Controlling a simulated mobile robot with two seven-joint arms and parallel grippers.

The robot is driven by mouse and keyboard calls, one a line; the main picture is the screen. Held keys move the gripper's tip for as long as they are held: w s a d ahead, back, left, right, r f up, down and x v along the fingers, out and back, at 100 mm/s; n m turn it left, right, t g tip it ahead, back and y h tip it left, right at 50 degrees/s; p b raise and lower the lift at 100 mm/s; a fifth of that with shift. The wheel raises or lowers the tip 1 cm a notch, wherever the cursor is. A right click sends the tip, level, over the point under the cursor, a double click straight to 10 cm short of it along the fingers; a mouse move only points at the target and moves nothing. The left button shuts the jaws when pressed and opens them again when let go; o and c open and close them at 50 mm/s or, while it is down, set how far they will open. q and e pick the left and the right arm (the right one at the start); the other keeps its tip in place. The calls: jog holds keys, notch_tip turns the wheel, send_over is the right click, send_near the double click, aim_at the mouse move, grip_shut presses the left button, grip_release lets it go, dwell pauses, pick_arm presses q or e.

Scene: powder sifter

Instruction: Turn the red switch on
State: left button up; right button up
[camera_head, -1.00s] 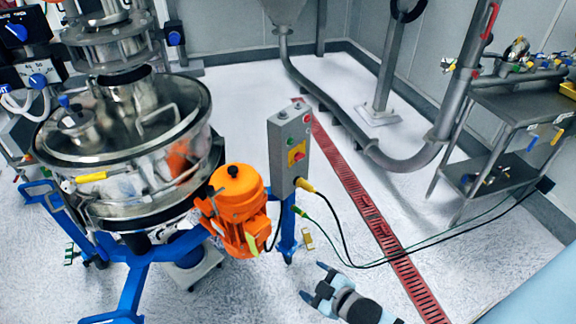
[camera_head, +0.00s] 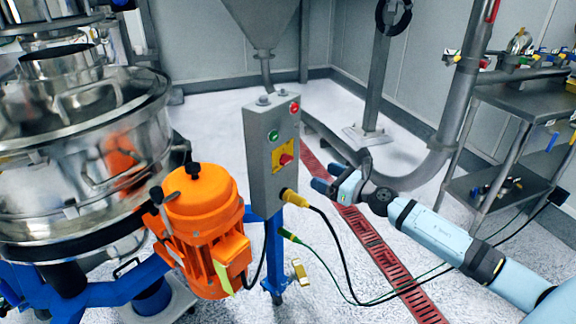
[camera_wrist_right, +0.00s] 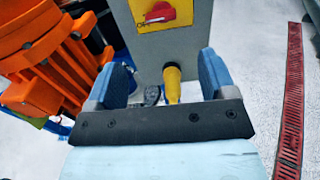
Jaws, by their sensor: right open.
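The red switch (camera_head: 286,159) is a rotary knob on a yellow plate (camera_head: 278,152) on the front of a grey control box (camera_head: 257,165). In the right wrist view the red switch (camera_wrist_right: 160,14) is at the top edge and partly cut off, with lettering that looks like "OFF" beside it. My right gripper (camera_head: 328,177) is open and empty, to the right of the box and apart from the switch. In the right wrist view its blue fingers (camera_wrist_right: 164,72) are spread, with the switch beyond them. My left gripper is not in view.
A green button (camera_head: 273,135) and a red button (camera_head: 294,108) sit above the switch. A yellow cable plug (camera_head: 291,197) comes out below it. An orange motor (camera_head: 203,225) and the steel sifter (camera_head: 70,170) stand left. A steel table (camera_head: 520,105) is at the right.

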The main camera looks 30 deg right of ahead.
aim_at(289, 160)
jog(key=x, duration=1.2)
jog(key=shift+w+p, duration=0.15)
jog(key=shift+p, duration=0.2)
jog(key=c, duration=0.9)
